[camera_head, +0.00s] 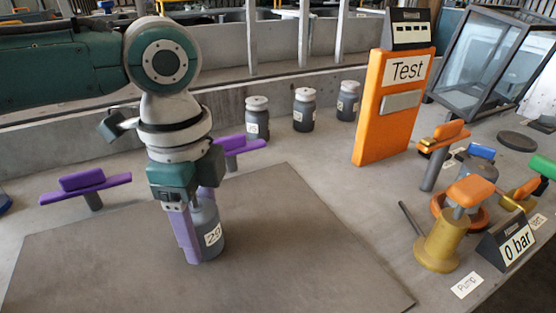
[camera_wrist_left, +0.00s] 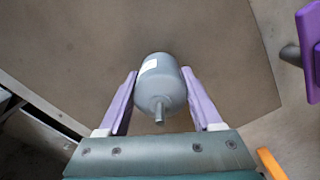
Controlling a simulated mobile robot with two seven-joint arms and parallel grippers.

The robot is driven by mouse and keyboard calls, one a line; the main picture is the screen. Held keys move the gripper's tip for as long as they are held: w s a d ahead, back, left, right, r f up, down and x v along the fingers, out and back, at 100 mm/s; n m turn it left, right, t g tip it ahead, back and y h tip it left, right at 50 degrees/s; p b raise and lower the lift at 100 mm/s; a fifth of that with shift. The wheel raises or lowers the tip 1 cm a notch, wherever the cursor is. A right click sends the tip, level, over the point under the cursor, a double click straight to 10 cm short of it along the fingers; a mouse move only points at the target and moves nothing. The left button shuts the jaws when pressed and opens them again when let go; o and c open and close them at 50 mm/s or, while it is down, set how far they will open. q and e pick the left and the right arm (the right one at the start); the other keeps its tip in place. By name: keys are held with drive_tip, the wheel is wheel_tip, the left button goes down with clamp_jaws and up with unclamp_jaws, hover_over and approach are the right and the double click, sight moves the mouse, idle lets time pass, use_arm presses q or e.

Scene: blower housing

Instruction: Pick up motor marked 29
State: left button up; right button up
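The grey motor marked 29 (camera_head: 211,240) stands upright on the dark mat (camera_head: 290,235), its white label facing the head camera. My left gripper (camera_head: 197,242) points down over it, with its purple fingers on either side of the motor. In the left wrist view, the motor (camera_wrist_left: 158,88) sits between the two fingers of my left gripper (camera_wrist_left: 160,85), its thin shaft toward the camera. The fingertips lie very close to its sides; I cannot tell whether they press on it. The upper part of the motor is partly hidden by the gripper in the head view. My right gripper is not in view.
Several grey bottle-like motors, one of them here (camera_head: 304,110), stand along the back. Purple-topped stands (camera_head: 86,186) are behind the mat. An orange Test panel (camera_head: 385,115) stands at the back right. A yellow pump (camera_head: 438,245) is at the right. The mat's right part is clear.

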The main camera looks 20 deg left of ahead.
use_arm(q)
clamp_jaws()
idle(0.3)
drive_tip(key=shift+r, duration=0.15)
